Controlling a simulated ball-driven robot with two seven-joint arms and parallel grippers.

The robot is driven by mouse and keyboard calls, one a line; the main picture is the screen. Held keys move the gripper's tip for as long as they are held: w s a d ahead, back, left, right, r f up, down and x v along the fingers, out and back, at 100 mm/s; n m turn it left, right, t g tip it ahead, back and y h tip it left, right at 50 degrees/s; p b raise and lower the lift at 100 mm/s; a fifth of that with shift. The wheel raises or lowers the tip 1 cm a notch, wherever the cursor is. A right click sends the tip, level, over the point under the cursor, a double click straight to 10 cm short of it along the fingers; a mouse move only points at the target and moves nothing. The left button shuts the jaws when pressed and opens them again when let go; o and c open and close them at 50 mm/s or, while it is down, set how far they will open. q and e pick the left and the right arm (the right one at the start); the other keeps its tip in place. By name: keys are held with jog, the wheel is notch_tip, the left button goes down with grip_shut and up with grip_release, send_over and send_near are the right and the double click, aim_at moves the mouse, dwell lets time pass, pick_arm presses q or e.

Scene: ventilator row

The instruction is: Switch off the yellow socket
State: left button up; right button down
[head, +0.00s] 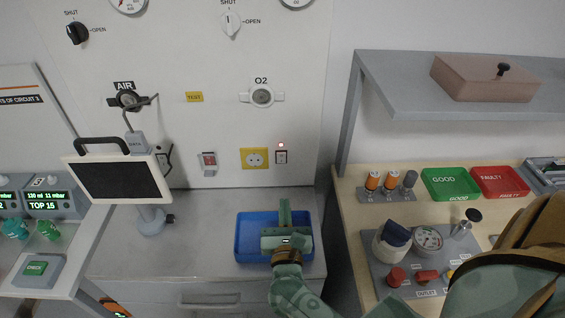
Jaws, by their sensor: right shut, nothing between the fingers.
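The yellow socket (254,158) is on the white wall panel, a little above the counter. Directly right of it is a small dark-framed switch (281,157), with a red light (281,144) lit just above. Which way the switch is tipped is too small to tell. My right gripper (285,204) is shut and empty, over the blue tray in the picture. It is below the socket and switch and apart from them. My left gripper is not in view.
The blue tray (242,249) sits on the grey counter (207,204). A red switch (208,160) is left of the socket. A monitor (119,181) on a stand is further left. On the right, a grey shelf (408,108) juts out above a wooden bench.

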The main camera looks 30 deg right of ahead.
aim_at(282, 155)
jog(key=x, duration=1.3)
jog(key=shift+w+d, duration=0.3)
jog(key=shift+w, duration=0.2)
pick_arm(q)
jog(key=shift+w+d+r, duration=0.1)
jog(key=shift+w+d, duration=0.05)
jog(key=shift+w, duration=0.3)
pick_arm(e)
jog(key=shift+w+d+r, duration=0.1)
jog(key=shift+w, duration=0.05)
jog(key=shift+r, duration=0.2)
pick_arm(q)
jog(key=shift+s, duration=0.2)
